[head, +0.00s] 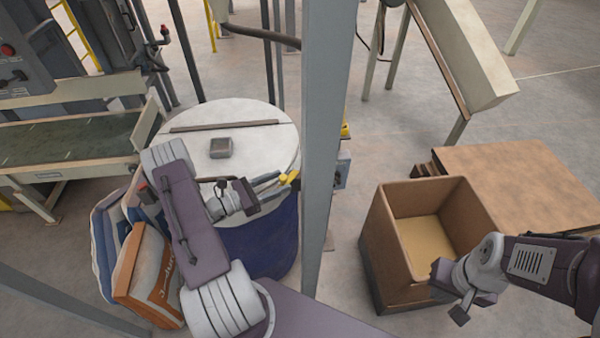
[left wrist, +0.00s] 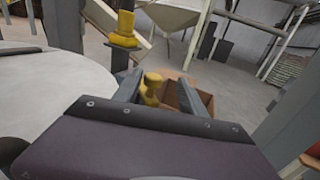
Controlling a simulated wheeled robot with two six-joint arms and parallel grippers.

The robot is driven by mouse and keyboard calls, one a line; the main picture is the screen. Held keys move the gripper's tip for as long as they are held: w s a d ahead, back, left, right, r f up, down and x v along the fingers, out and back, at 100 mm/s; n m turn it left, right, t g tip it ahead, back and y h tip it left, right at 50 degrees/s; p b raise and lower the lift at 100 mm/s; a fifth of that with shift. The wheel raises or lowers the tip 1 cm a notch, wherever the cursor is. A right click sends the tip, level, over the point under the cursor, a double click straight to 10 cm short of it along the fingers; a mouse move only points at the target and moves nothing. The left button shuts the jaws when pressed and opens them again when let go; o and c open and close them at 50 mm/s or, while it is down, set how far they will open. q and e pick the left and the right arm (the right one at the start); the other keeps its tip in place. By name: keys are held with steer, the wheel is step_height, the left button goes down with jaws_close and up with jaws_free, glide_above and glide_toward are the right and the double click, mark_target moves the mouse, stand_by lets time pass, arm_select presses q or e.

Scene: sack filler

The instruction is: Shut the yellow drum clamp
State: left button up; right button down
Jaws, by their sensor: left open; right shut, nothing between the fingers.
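The yellow clamp (head: 289,178) sits at the right rim of a blue drum (head: 262,245) with a pale round lid (head: 255,140). Grey metal bars run along the rim to it. My left gripper (head: 250,196) is open beside the drum's front right rim, just left of the clamp. In the left wrist view a yellow piece (left wrist: 150,88) shows between the open fingers; contact cannot be told. Another yellow piece (left wrist: 122,30) stands further up; I cannot tell which belongs to the clamp. My right gripper (head: 462,305) is shut and empty, by the carton's front right corner.
A grey post (head: 328,120) rises just right of the drum. A small grey block (head: 220,148) lies on the lid. Filled sacks (head: 140,270) lean left of the drum. An open carton (head: 395,255) and a brown platform (head: 520,180) stand to the right. A conveyor (head: 70,140) is at left.

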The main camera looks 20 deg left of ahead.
mark_target(295, 175)
arm_select(q)
steer(key=p+x, duration=0.1)
steer(key=x, duration=0.5)
steer(key=shift+w+d, duration=0.15)
steer(key=shift+d, duration=0.05)
jaws_close()
stand_by(1.0)
